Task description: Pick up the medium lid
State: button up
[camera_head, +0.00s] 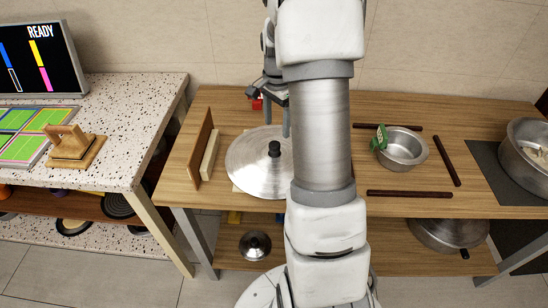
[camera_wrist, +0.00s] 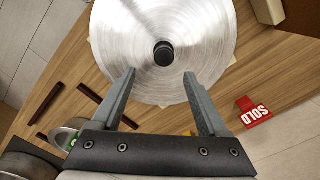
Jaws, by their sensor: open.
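A wide round metal lid (camera_head: 245,170) with a black knob (camera_head: 274,149) lies on the wooden table, partly hidden by my arm. It fills the top of the wrist view (camera_wrist: 205,25), its knob (camera_wrist: 163,54) a little beyond and between my fingertips. My gripper (camera_wrist: 159,74) is open and empty, with its fingers apart over the near part of the lid. In the head view my gripper (camera_head: 286,122) is mostly hidden at the lid's far side. A smaller lid (camera_head: 254,243) with a dark knob lies on the lower shelf. I cannot tell which lid is the medium one.
A red SOLD tag (camera_wrist: 253,111) is near the gripper's right side. Upright boards (camera_head: 205,146) stand left of the lid. A small pot (camera_head: 403,150) with a green tag (camera_head: 380,139) sits among dark strips (camera_head: 410,193). A large pot (camera_head: 525,145) is far right.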

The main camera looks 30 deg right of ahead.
aim_at(275, 144)
notch_tip(275, 144, down, 4)
jog(key=shift+f, duration=0.1)
jog(key=shift+w+a+f+b, duration=0.1)
jog(key=shift+w+f+b, duration=0.1)
jog(key=shift+f, duration=1.15)
jog(key=shift+w+a+f+b, duration=0.1)
jog(key=shift+w+f+b, duration=0.05)
jog(key=shift+f, duration=1.15)
grip_shut()
